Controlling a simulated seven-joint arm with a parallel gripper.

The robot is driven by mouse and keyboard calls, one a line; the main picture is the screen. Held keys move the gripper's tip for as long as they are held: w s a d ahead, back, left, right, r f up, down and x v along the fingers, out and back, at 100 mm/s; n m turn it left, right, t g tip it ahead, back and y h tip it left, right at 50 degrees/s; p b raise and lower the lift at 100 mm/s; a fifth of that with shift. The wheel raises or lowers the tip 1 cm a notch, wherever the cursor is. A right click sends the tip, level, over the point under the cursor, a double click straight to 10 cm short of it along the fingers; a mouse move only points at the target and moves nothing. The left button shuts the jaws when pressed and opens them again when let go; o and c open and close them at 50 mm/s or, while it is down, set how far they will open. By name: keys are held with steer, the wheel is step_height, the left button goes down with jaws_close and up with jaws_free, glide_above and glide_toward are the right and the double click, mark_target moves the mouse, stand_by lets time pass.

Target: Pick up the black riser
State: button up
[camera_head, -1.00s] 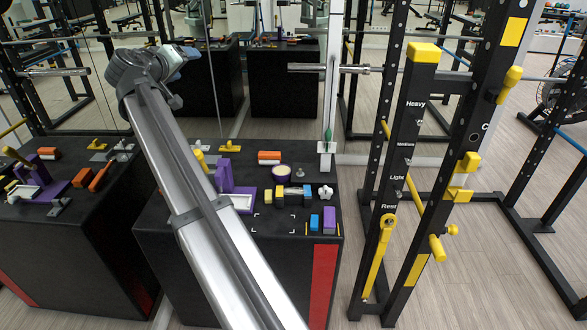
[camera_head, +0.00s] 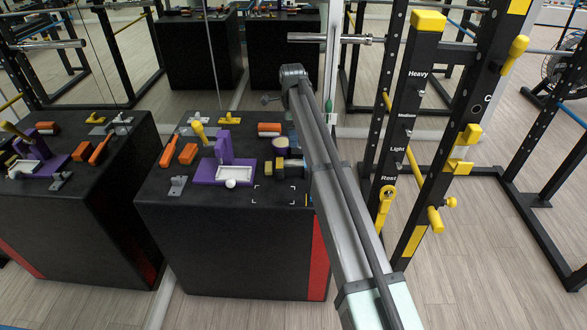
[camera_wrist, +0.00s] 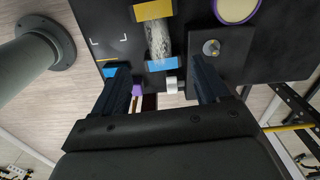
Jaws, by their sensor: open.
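A flat black square block, which looks like the black riser (camera_wrist: 232,62), shows right of centre in the wrist view. A small grey metal knob (camera_wrist: 211,48) is on it. My gripper (camera_wrist: 161,76) is open, its two dark fingers spread. The right finger overlaps the block's lower left part, and I cannot tell whether they touch. Between the fingertips I see a pale cylinder (camera_wrist: 158,40) with a yellow block at one end and a blue block at the other. In the head view my arm hides the fingers and the riser.
A cream disc with a purple rim (camera_wrist: 237,8) lies beside the block. A purple stand with a white tray (camera_head: 233,173), an orange block (camera_head: 188,153) and a yellow-ended piece (camera_head: 268,168) share the black box top (camera_head: 225,210). The upright rack (camera_head: 405,120) stands close on the right.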

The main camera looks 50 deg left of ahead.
mark_target(293, 163)
step_height(293, 163, down, 14)
steer(key=shift+d+r, duration=0.1)
steer(key=shift+d, duration=0.05)
steer(key=c, duration=1.3)
stand_by(0.4)
